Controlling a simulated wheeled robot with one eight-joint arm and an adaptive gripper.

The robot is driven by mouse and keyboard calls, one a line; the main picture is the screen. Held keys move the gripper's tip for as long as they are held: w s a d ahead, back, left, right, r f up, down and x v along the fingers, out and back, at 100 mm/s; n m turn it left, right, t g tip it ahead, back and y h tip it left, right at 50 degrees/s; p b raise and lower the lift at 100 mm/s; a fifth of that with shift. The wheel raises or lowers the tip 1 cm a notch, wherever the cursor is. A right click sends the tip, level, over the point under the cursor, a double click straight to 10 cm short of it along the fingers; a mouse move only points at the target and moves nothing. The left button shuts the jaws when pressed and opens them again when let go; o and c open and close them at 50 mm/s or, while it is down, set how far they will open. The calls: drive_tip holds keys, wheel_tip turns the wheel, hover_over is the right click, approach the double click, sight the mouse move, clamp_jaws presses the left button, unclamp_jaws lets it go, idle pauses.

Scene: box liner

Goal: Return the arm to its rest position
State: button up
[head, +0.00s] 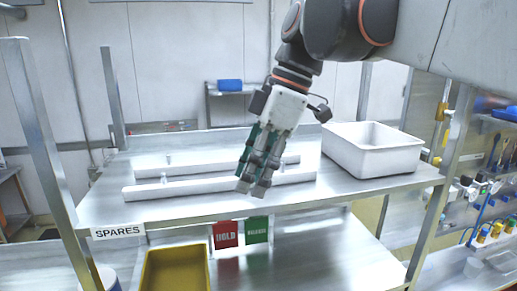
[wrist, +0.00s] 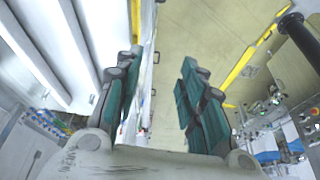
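My gripper (head: 253,188) hangs from my arm, fingers pointing down, in the middle of the head view. It appears above the front part of the metal shelf top (head: 345,190), in front of the long white rails. In the wrist view my gripper (wrist: 162,62) has its two green-padded fingers apart with nothing between them. My arm reaches in from the upper right of the head view.
A white bin (head: 373,160) stands on the shelf top at right. Two long white rails (head: 150,194) lie at left. Below are a yellow bin (head: 150,270), a red HOLD card (head: 226,235) and a green card (head: 257,231). Metal posts (head: 45,140) flank the shelf.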

drive_tip(key=s+d+f+m+t+h+b, duration=0.1)
drive_tip(key=d+f+m+b, duration=0.5)
drive_tip(key=f, duration=1.1)
drive_tip(key=s+d+f+m+t+h+b, duration=0.1)
drive_tip(key=s+d+f+m+t+b, duration=0.3)
drive_tip(key=f+b, duration=0.9)
drive_tip(key=s+d+f+m+t+h+b, duration=0.2)
drive_tip(key=d+f+m+b, duration=0.6)
drive_tip(key=f, duration=1.5)
drive_tip(key=s+d+b, duration=0.1)
drive_tip(key=s+d, duration=0.1)
drive_tip(key=shift+d+m+t, duration=0.3)
drive_tip(key=shift+m, duration=0.1)
